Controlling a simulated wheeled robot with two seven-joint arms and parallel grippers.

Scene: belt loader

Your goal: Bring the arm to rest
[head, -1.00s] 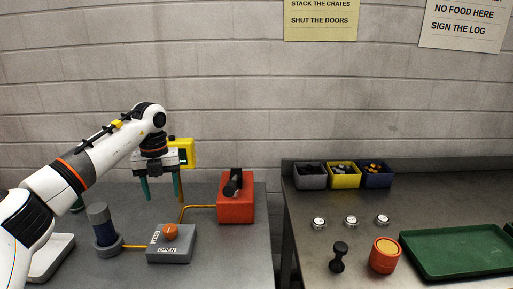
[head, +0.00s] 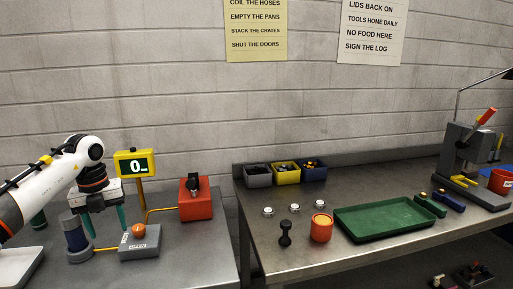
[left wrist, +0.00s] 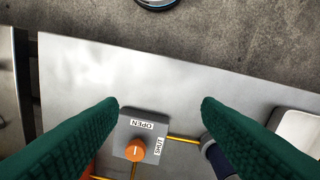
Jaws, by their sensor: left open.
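My left gripper (head: 107,230) is open and empty, fingers pointing down over the left table. In the left wrist view its two green fingers (left wrist: 161,102) stand wide apart with nothing between the tips. The left arm (head: 40,192) comes in from the left, bent at a white joint above the gripper. Near the gripper stands a grey switch box (head: 140,247) with an orange knob (head: 138,230); its labels read OPEN and SHUT in the left wrist view. A blue cylinder (head: 75,236) on a grey base is just left of the gripper. My right gripper is not in view.
A yellow display (head: 135,164) reading 0 and a red box (head: 195,200) stand behind the switch box. Across a gap, the right table holds small bins (head: 258,177), a green tray (head: 385,219), a red-orange pot (head: 321,230) and a grey press (head: 463,150).

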